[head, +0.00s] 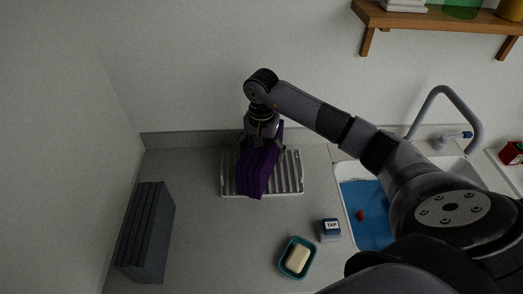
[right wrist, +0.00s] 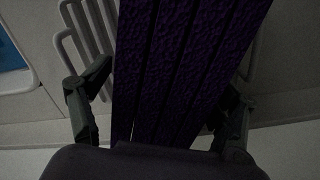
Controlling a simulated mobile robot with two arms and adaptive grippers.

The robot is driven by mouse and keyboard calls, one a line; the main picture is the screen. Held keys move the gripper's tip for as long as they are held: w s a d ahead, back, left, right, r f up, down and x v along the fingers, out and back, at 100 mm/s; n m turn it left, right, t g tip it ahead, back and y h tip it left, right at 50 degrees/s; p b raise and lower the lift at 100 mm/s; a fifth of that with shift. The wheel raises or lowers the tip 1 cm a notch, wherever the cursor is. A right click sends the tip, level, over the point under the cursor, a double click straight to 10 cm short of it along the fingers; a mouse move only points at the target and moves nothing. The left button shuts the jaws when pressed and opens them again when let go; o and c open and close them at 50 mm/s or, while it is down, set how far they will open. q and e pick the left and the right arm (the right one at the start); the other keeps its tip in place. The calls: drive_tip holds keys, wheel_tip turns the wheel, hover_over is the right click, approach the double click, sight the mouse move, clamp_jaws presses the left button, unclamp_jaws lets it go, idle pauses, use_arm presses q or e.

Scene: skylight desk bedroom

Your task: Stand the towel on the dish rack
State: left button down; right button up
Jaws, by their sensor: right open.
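The purple folded towel (head: 259,170) stands on its edge on the white dish rack (head: 289,181), leaning slightly. My right gripper (head: 261,145) is above the towel's far end, pointing down. In the right wrist view the towel (right wrist: 185,60) fills the middle, and the open fingers of the right gripper (right wrist: 165,112) are on either side of it, with gaps between. The rack's bars (right wrist: 88,32) show at the upper left there. My left gripper is not in view.
A dark grey folded stack (head: 146,232) stands at the left by the wall. A teal dish with a soap bar (head: 298,258) and a small blue box (head: 329,230) are at the front. The sink (head: 365,212) and faucet (head: 474,112) are right. A wooden shelf (head: 430,19) hangs above.

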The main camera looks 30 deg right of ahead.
wheel_tip(320, 180, up, 12)
idle(0.5)
drive_tip(key=shift+f, duration=0.1)
